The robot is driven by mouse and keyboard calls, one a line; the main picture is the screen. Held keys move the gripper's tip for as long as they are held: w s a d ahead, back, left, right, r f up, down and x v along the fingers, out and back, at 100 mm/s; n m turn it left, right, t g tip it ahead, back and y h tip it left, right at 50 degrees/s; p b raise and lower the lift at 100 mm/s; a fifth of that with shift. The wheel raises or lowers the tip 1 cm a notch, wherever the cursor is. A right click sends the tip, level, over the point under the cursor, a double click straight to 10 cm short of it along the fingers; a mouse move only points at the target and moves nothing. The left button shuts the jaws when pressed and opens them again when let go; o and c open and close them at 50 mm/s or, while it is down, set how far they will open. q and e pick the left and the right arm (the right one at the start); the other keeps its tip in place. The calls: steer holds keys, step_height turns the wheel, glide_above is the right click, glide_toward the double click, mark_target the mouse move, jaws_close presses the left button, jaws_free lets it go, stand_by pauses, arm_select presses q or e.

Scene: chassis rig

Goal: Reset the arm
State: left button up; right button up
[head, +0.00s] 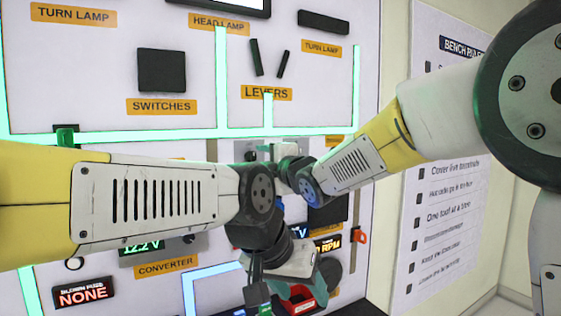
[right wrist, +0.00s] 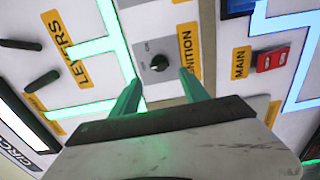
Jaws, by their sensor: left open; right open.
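My right gripper (right wrist: 160,82) is open in the right wrist view, its two green-lit fingers apart and pointing at the panel. The dark ignition knob (right wrist: 159,63) shows beyond and between the fingertips; nothing is held, and contact cannot be told. In the head view the right arm comes in from the right and its gripper is partly hidden behind its wrist. My left gripper (head: 281,297) is open low in the head view, below its dark wrist. A red part (head: 302,299) shows beside its fingers; whether they touch is unclear.
The upright white panel (head: 90,70) carries a switches block (head: 162,70), levers (head: 257,58), a converter readout (head: 140,247) and glowing green strips. A red switch (right wrist: 273,59) sits by the MAIN label. A bench rules board (head: 435,220) stands at right. My forearms cross close together before the panel.

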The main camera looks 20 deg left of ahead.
steer(key=shift+d, duration=0.25)
steer(key=w+d+f+m+h, duration=0.1)
steer(key=d+f+m+h, duration=0.15)
steer(key=d+m, duration=0.45)
steer(key=d+f+m+h, duration=0.2)
steer(key=d+f, duration=0.1)
steer(key=d, duration=0.8)
steer(key=w+d+f+m+h, duration=0.1)
steer(key=d+f+m+h, duration=0.3)
steer(key=d, duration=0.5)
steer(key=s+d+f+m+g+h, duration=0.1)
steer(key=s+d+f+m+g, duration=0.1)
steer(key=s+d+f+m, duration=0.2)
steer(key=s+d+f+m+g+h, duration=0.2)
steer(key=s+d+f+m, duration=0.3)
steer(key=s+d+m, duration=0.5)
steer(key=s+d+g, duration=0.1)
steer(key=s+d, duration=0.2)
steer(key=s, duration=0.6)
